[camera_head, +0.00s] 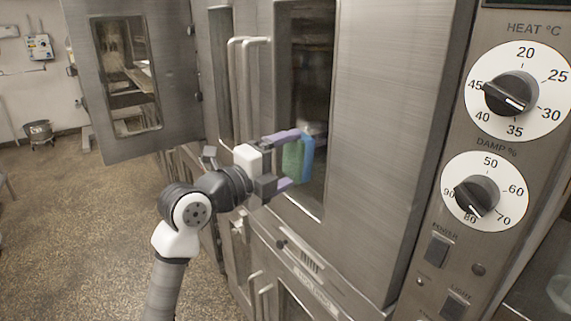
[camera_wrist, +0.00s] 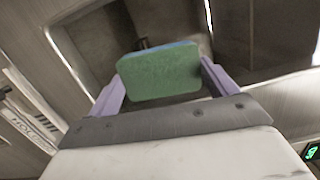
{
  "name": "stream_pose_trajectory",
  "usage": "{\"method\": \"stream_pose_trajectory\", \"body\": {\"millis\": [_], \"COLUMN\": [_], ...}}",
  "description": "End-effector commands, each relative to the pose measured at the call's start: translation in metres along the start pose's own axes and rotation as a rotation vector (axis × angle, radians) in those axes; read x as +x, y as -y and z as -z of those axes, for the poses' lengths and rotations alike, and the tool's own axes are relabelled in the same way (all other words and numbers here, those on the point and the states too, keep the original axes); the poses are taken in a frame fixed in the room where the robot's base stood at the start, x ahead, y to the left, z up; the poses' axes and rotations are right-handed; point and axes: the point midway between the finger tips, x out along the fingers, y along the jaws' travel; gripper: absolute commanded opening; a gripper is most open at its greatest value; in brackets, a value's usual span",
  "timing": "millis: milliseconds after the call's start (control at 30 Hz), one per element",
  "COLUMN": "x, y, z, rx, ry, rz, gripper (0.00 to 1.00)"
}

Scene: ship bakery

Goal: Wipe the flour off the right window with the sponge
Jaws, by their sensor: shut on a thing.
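My gripper (camera_head: 290,160) is shut on the sponge (camera_head: 293,160), which has a green side and a blue side. The sponge also shows in the wrist view (camera_wrist: 160,74), its green face toward the camera, between the two purple fingers. In the head view the blue side faces the right window (camera_head: 312,75), a tall dark pane in the steel door. The sponge is at the lower part of this window; I cannot tell whether it touches the glass. A small pale patch shows on the glass just above the sponge; I cannot tell if it is flour.
Vertical door handles (camera_head: 250,90) stand left of the window. Another door with a window (camera_head: 128,75) stands open at the left. A control panel with a heat dial (camera_head: 510,93) and a damp dial (camera_head: 475,195) is at the right.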

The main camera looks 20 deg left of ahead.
Motion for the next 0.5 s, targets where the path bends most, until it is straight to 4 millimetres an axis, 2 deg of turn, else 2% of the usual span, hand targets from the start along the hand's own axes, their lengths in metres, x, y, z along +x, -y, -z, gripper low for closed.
{"method": "stream_pose_trajectory", "body": {"millis": [167, 500], "x": [0.000, -0.001], "y": [0.006, 0.034], "z": [0.000, -0.004], "rx": [0.000, 0.001], "ry": [-0.001, 0.000], "rz": [0.001, -0.001], "gripper": [0.67, 0.67]}}
